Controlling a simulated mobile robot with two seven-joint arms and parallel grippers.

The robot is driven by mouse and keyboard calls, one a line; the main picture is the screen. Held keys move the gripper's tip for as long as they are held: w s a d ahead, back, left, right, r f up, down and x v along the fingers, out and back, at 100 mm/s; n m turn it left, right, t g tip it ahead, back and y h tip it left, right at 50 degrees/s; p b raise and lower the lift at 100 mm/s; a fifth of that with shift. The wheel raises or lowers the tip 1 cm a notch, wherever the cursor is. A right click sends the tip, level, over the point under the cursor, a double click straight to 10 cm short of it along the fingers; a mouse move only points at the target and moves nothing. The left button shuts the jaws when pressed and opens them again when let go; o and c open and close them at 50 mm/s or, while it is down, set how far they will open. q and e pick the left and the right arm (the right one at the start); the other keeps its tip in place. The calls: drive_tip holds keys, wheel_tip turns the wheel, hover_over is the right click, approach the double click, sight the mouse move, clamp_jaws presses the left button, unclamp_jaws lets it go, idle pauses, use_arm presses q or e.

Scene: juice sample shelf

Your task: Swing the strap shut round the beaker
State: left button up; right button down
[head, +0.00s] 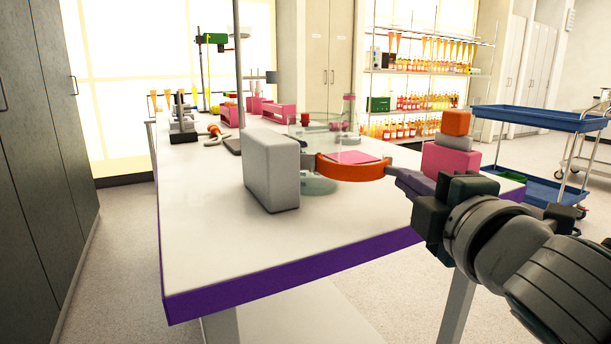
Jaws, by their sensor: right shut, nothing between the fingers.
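A clear glass beaker (314,184) stands on the white bench, just behind and right of a grey block (271,168). The orange strap (352,171) is a curved band passing across the front right of the beaker at about mid height. Its right end reaches out past the glass. I cannot tell whether its far side meets the holder. My right gripper (395,173) is shut and empty, its fingertips at the strap's right end; I cannot tell if they touch it. My left gripper is out of view.
The bench (215,235) is clear at front left. A stack of pink, grey and orange blocks (450,157) stands behind my right gripper. A metal stand pole (238,70) rises at the left. A blue cart (540,119) and bottle shelves (430,72) are farther back.

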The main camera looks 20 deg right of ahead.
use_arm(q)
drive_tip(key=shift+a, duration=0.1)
use_arm(e)
drive_tip(key=shift+w+d, duration=0.1)
drive_tip(key=shift+d, duration=0.05)
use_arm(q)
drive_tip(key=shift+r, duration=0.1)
use_arm(e)
drive_tip(key=shift+d, duration=0.15)
